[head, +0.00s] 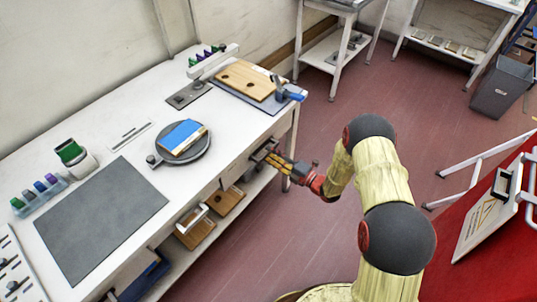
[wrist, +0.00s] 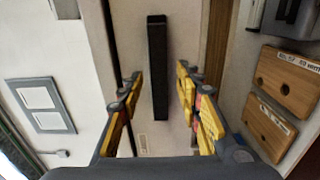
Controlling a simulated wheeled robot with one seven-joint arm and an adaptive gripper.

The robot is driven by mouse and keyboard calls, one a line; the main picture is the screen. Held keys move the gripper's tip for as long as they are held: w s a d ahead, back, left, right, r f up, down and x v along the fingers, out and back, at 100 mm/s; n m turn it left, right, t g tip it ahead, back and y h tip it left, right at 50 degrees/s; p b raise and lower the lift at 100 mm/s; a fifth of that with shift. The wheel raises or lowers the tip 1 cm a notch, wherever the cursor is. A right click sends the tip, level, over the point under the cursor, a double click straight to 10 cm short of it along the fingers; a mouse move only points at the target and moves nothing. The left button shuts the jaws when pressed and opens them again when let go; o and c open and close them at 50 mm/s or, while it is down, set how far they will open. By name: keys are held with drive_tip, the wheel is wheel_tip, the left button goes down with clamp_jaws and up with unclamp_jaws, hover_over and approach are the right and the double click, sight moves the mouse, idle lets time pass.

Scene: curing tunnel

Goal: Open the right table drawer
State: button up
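The white table (head: 105,95) runs along the wall. Its right drawer front (wrist: 180,30) is a pale panel in the wrist view, with a long black bar handle (wrist: 158,70) and a small label. I see gaps between the handle and both fingers. How deep the fingertips reach around the bar I cannot tell. The drawer looks closed.
The lower shelf holds wooden boards (wrist: 287,80). On the tabletop are a round grey plate (head: 182,148) with a blue-topped block, a dark mat (head: 100,215) and a wooden board (head: 247,80). Red floor (head: 300,240) is free beside the table; a red-topped bench (head: 500,265) stands at right.

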drive_tip(key=shift+x, duration=0.95)
drive_tip(key=shift+c, duration=1.3)
clamp_jaws()
